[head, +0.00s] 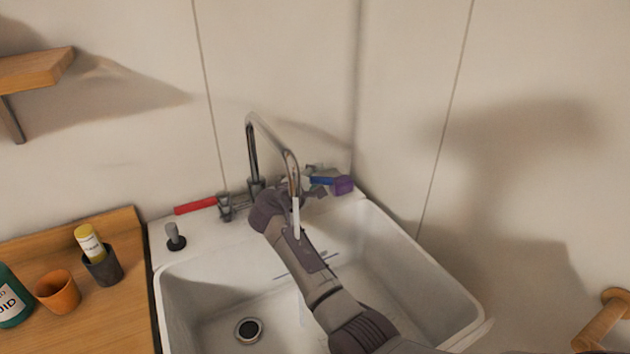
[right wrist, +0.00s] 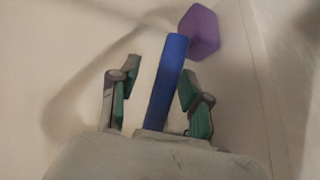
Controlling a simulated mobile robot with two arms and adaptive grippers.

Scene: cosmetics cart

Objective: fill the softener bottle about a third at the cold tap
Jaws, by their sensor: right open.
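The chrome tap (head: 268,135) stands at the back of the white sink. Its blue lever (head: 322,181) is on the right side and its red lever (head: 195,206) on the left. A thin pale stream (head: 296,215) hangs below the spout, in front of my right arm. My right gripper (head: 310,191) is at the blue lever. In the right wrist view, its open fingers (right wrist: 160,76) stand either side of the blue lever (right wrist: 168,75), with a visible gap at the left finger. I cannot identify a softener bottle. My left gripper is out of view.
A purple block (head: 343,185) is near the lever's end at the back corner. The sink basin (head: 215,305) shows no vessel. On the left wooden counter are a teal bottle (head: 10,300), an orange cup (head: 58,292) and a dark cup (head: 103,269) holding a yellow container (head: 90,243).

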